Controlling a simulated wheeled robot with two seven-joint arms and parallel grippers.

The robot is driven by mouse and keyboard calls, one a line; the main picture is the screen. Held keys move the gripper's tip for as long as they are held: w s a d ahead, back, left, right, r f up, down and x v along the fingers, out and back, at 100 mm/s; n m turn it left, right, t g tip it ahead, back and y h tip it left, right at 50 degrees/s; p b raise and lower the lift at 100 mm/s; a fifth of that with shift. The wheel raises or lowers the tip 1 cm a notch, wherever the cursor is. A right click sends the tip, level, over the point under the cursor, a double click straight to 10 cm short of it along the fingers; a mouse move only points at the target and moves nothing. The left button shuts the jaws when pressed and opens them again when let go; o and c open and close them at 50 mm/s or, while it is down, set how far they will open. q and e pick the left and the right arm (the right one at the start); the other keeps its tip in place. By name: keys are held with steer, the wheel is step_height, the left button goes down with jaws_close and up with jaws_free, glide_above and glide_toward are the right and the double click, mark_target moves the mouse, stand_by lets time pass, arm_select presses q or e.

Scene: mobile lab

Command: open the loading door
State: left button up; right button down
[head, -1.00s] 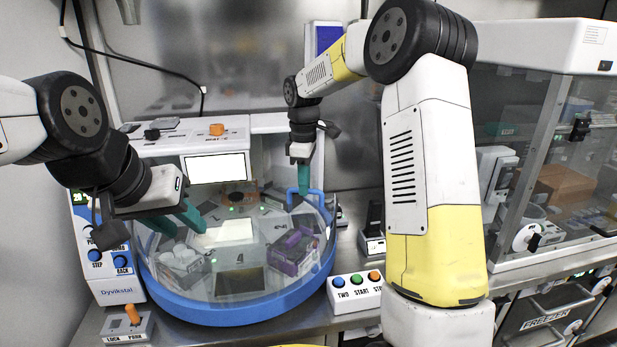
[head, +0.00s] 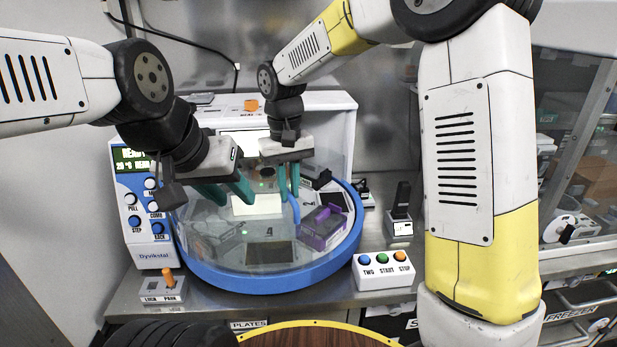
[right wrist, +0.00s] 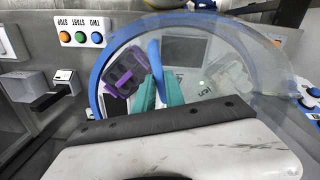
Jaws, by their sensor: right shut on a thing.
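The loading door (head: 222,225) is a clear curved panel on the round blue-rimmed machine. It covers the left and middle of the round deck, and the right part looks uncovered. My right gripper (head: 290,192) is shut on the door's blue handle (head: 295,209), near the middle of the machine's front. The right wrist view shows the handle (right wrist: 155,60) between the teal fingers (right wrist: 156,96), with the clear panel to its right. My left gripper (head: 226,194) is open and empty, in front of the clear panel, left of the right gripper.
A purple rack (head: 322,228) sits on the deck right of the handle. A control panel (head: 143,215) stands left, with a lock switch box (head: 165,288) before it. A button box (head: 382,271) stands front right. A wooden round top with a yellow edge (head: 317,324) is nearest.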

steer(key=shift+s+a+r+m, duration=0.1)
steer(key=shift+s+a+m, duration=0.2)
steer(key=shift+a, duration=0.35)
steer(key=shift+s+a+f+m, duration=0.1)
steer(key=shift+a+m, duration=0.25)
steer(key=shift+a, duration=0.25)
steer(key=shift+s+a+r+m, duration=0.15)
steer(key=shift+a+m, duration=0.2)
steer(key=shift+a, duration=0.3)
steer(key=c, duration=1.4)
jaws_free()
step_height(320, 180, up, 8)
steer(key=shift+f, duration=0.2)
